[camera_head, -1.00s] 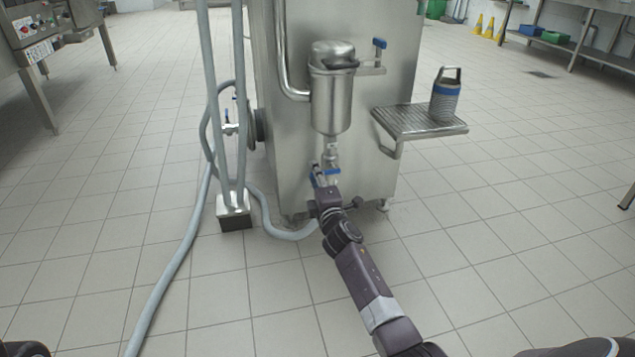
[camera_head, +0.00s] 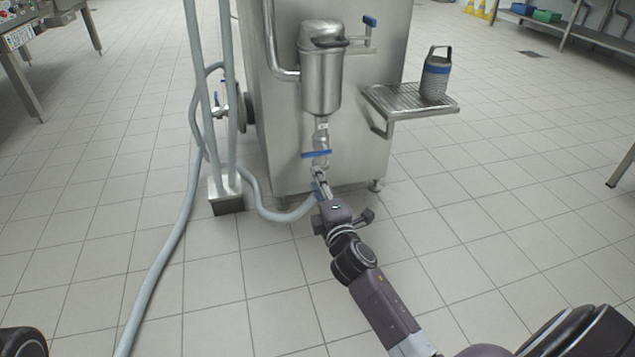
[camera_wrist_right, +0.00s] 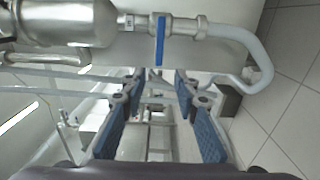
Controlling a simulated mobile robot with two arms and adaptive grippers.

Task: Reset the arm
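My right gripper (camera_head: 318,184) is in front of the steel machine (camera_head: 350,150), below and on the near side of the blue valve handle (camera_head: 316,154). In the right wrist view the gripper (camera_wrist_right: 157,105) has its two blue-padded fingers spread apart with nothing held between them. The same blue handle (camera_wrist_right: 159,40) shows beyond the fingertips, apart from them. The valve hangs under a steel canister (camera_head: 322,80), and its handle lies level across the pipe in the head view. My left gripper is not in view.
A grey hose (camera_head: 170,245) runs over the floor at left, past a post with a square foot (camera_head: 228,205).

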